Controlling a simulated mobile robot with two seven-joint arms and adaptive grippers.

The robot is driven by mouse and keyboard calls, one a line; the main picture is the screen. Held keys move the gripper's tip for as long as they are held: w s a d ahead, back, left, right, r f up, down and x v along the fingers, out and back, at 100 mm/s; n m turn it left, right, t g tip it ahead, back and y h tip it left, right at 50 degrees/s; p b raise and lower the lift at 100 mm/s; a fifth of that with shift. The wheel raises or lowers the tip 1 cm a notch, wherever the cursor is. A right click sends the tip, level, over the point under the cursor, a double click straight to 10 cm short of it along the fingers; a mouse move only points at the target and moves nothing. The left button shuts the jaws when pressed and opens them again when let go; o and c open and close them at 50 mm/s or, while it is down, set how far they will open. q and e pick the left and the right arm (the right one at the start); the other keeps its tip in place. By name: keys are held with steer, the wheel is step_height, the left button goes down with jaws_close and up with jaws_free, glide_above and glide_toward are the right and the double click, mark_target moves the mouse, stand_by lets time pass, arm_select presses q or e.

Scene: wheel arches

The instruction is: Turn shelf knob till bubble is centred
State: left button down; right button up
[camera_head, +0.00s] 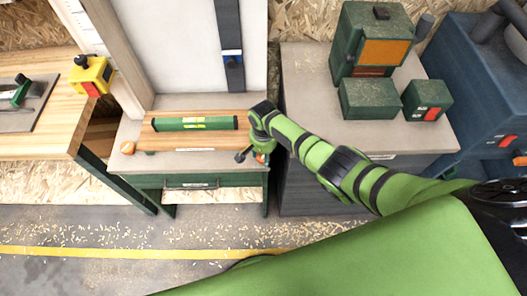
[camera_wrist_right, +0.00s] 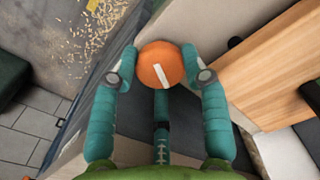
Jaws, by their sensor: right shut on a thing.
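A green spirit level (camera_head: 172,124) lies on the wooden shelf (camera_head: 165,140). Its yellow vial shows in the head view, but the bubble is too small to place. One orange knob (camera_head: 128,147) is at the shelf's left front. A second orange knob (camera_wrist_right: 160,72), with a white line mark, fills the middle of the right wrist view; the line is tilted there. My right gripper (camera_head: 256,156) is at the shelf's right end, shut on this knob, with fingers on both sides and a third finger below it. My left gripper is not in view.
A grey bench (camera_head: 420,131) on the right holds green boxes (camera_head: 368,99). A wooden bench (camera_head: 40,125) on the left has a yellow box with a red switch (camera_head: 90,76). A tall grey panel stands behind the shelf. Shavings and a yellow line (camera_head: 130,253) mark the floor.

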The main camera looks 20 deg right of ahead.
mark_target(263, 157)
steer(key=shift+s+f+m, duration=0.15)
steer(key=shift+s+m, duration=0.05)
steer(key=shift+m, duration=0.3)
steer(key=o, duration=1.1)
steer(key=shift+o, duration=0.2)
steer(key=shift+w, duration=0.15)
steer(key=shift+w+a+r, duration=0.1)
steer(key=shift+r, duration=0.65)
step_height(263, 157, up, 11)
steer(key=shift+f, duration=0.2)
steer(key=shift+c, duration=0.4)
